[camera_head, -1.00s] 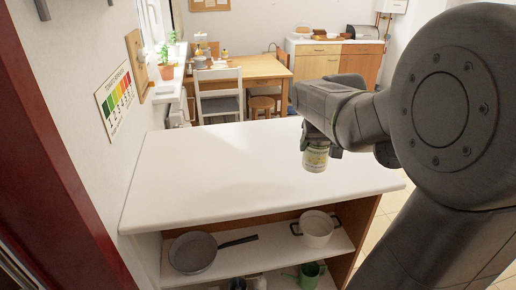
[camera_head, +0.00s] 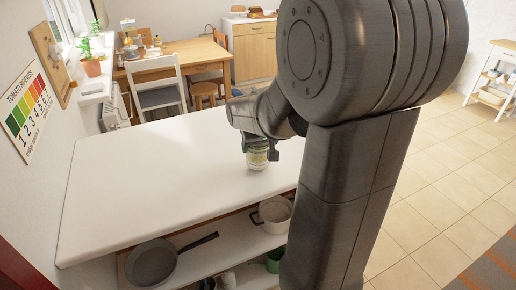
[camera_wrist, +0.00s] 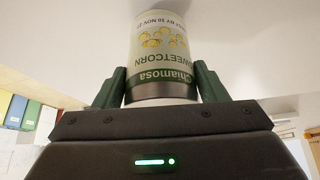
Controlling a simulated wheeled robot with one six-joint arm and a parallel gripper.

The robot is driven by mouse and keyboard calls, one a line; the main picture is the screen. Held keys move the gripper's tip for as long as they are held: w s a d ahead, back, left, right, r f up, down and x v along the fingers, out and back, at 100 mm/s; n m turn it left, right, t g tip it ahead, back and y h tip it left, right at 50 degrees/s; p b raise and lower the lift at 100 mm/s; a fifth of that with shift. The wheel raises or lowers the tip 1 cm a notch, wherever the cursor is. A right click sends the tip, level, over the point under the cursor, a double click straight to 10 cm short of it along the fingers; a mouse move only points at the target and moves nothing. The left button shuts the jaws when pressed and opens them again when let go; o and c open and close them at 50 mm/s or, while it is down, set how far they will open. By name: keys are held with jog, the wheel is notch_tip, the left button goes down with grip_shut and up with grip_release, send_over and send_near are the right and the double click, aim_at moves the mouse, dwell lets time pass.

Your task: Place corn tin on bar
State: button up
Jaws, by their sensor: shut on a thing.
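The corn tin (camera_head: 257,157) has a pale label and appears low over the right part of the white bar top (camera_head: 150,175). The wrist view shows the tin (camera_wrist: 160,50) close up, its "Chiamosa SWEETCORN" label upside down in the picture. My gripper (camera_wrist: 160,92) is shut on the tin, with a green finger on each side. In the head view my gripper (camera_head: 259,148) is at the tin, partly hidden by my arm. I cannot tell whether the tin's base touches the bar top.
The bar top is otherwise bare. A wooden table (camera_head: 180,58) and white chair (camera_head: 157,88) stand behind. Tiled floor (camera_head: 440,185) is open at right.

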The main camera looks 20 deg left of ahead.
jog(key=shift+f, duration=0.65)
jog(key=shift+f, duration=0.25)
jog(key=o, duration=1.5)
jog(key=shift+c, duration=0.2)
jog(key=shift+r, duration=0.5)
jog(key=v, duration=1.1)
jog(key=shift+s+d+r, duration=0.15)
jog(key=shift+s+r, duration=0.05)
